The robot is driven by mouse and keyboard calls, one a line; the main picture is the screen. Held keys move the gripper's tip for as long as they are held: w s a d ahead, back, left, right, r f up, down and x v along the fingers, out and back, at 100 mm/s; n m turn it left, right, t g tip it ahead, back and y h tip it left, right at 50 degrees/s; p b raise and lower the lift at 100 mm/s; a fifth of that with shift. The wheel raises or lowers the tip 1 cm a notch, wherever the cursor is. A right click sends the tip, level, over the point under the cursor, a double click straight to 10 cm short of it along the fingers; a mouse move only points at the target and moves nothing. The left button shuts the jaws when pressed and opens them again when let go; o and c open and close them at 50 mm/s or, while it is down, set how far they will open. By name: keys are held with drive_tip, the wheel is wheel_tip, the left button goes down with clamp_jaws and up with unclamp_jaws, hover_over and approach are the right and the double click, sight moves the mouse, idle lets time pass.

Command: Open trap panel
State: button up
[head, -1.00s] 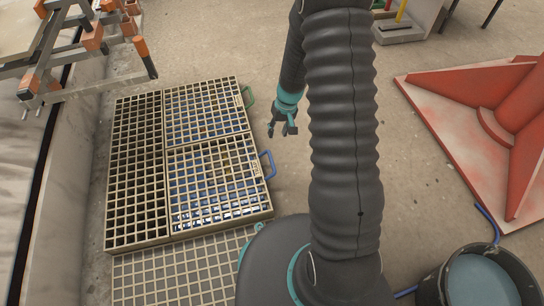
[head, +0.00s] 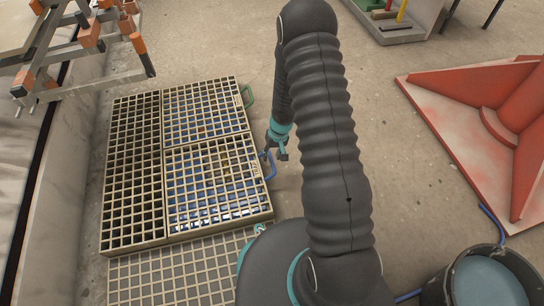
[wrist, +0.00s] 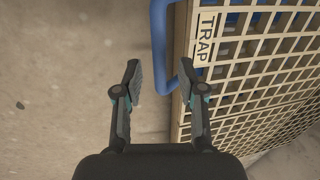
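The trap panel (head: 214,181) is a cream grid panel lying flat in the near right part of the floor grating, with blue showing beneath it. In the wrist view its edge carries the label TRAP (wrist: 205,38). A blue handle (head: 271,166) sticks out from its right edge. In the wrist view the handle (wrist: 159,45) appears between the two fingertips, with its near end close to the right finger. My gripper (head: 278,153) is open and empty beside the handle. I cannot tell whether a finger touches the handle.
Another grid panel (head: 203,108) with a green handle (head: 248,96) lies behind. A dark open grid strip (head: 131,170) runs along the left. A red angled block (head: 470,100) and a bucket (head: 440,290) stand on the right. The floor between is mostly clear.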

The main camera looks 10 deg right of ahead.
drive_tip(key=shift+f, duration=0.45)
clamp_jaws()
